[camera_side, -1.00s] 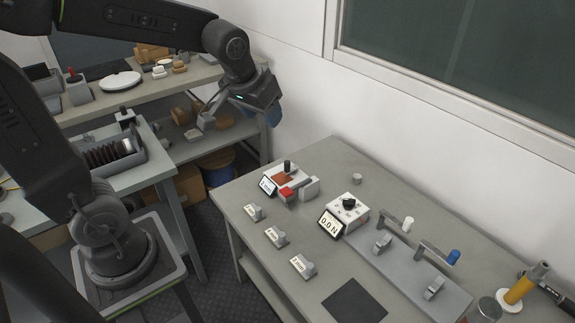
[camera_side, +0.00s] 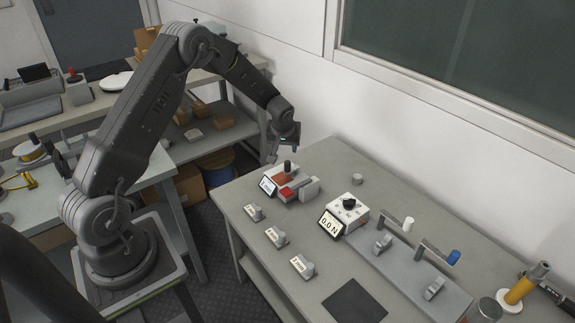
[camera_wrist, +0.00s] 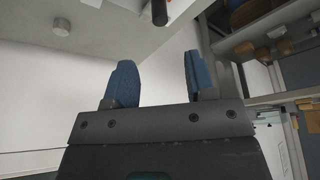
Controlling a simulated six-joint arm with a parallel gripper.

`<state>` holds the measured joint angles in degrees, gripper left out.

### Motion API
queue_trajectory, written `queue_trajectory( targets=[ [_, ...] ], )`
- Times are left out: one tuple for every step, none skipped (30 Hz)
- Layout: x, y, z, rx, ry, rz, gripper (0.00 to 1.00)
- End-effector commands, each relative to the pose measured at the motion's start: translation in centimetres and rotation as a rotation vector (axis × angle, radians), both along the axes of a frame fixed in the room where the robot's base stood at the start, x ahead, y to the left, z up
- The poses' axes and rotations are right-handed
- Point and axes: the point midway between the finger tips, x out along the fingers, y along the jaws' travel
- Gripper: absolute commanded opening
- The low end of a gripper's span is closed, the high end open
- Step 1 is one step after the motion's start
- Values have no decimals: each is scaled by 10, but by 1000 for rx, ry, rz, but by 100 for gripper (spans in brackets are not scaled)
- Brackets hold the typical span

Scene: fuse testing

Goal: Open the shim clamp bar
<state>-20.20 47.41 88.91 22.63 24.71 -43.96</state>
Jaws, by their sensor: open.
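My gripper (camera_side: 275,152) hangs just behind and above the small white fixture (camera_side: 290,190) at the bench's far left corner. The fixture has a black upright knob (camera_side: 287,168), a brown plate, a red-tipped bar (camera_side: 288,191) and a small screen. This bar may be the shim clamp bar, but I cannot tell for sure. In the wrist view, my gripper's blue fingers (camera_wrist: 157,68) are apart with nothing between them. A dark knob (camera_wrist: 160,12) shows at the top edge there, beyond the fingers. My gripper does not appear to touch the fixture.
Several labelled grey blocks (camera_side: 276,236) stand along the bench's left side. A white box with a dial (camera_side: 350,205) and a force screen stands mid-bench. Two levers, with white (camera_side: 408,224) and blue (camera_side: 453,257) knobs, lie right of it. The wall is close behind.

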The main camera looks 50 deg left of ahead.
Motion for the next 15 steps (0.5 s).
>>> queue_trajectory(
  targets=[
    [2, 2, -8, -1, 2, 0, 50],
    [2, 3, -13, -1, 3, 1, 50],
    [4, 5, -20, -2, 4, 1, 50],
    [6, 7, -25, -2, 4, 1, 50],
    [8, 8, -31, -2, 4, 1, 50],
    [10, 11, -39, -1, 3, 0, 50],
    [11, 12, -45, -1, 4, 0, 50],
    [14, 14, -50, -1, 3, -1, 50],
    [16, 16, -58, -1, 4, 0, 50],
    [17, 18, -64, -1, 5, -1, 50],
    [19, 19, -69, -1, 5, -1, 50],
    [21, 22, -76, -1, 3, -1, 50],
    [23, 23, -82, -1, 3, -1, 50],
    [24, 25, -86, -1, 3, -1, 50],
    [26, 26, -92, 0, 2, -1, 50]
  ],
)
